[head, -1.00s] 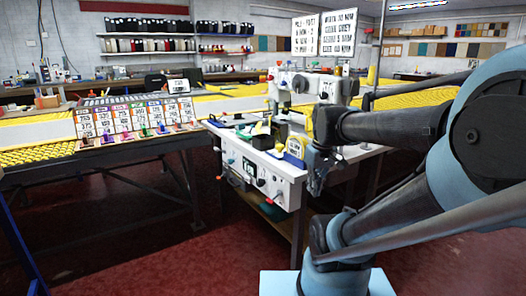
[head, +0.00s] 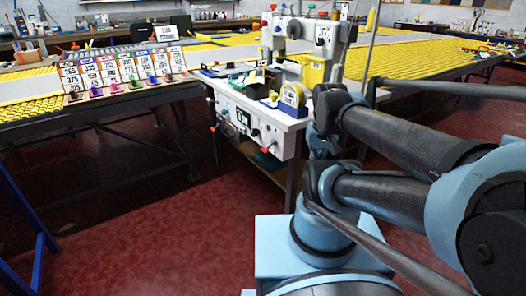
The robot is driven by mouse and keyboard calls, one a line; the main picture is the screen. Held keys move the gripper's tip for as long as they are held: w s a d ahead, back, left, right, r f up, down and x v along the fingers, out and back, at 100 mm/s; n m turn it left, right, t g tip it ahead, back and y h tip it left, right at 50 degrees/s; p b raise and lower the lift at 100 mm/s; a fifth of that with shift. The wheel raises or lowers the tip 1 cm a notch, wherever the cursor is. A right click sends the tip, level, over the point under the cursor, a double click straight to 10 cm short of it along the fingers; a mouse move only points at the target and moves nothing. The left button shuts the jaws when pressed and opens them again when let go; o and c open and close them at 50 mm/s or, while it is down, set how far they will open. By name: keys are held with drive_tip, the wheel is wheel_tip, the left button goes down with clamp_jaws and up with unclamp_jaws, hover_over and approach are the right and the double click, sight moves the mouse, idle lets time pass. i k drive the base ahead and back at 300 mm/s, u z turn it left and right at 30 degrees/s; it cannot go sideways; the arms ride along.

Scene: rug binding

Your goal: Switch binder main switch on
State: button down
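The binder (head: 308,72) is a white machine with coloured knobs on top, standing on a white-topped bench in the middle of the head view. Its front panel (head: 231,118) faces me and carries a small dark display, dark knobs and a red knob (head: 213,128) at the left edge. I cannot tell which control is the main switch or its position. My gripper (head: 321,143) hangs right of the panel by the bench corner, apart from the panel controls. It is small, dark and partly hidden by my arm, so its fingers are unclear.
A table at left holds a rack of numbered cards (head: 120,70) with coloured clips. Long yellow-topped tables (head: 430,60) run behind the binder. A blue metal frame (head: 38,255) stands at lower left. The red floor (head: 150,225) before the bench is clear.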

sight(273, 142)
drive_tip(key=z, duration=1.65)
drive_tip(key=k, duration=0.55)
drive_tip(key=u, duration=1.75)
drive_tip(key=i, duration=0.5)
drive_tip(key=u, duration=0.05)
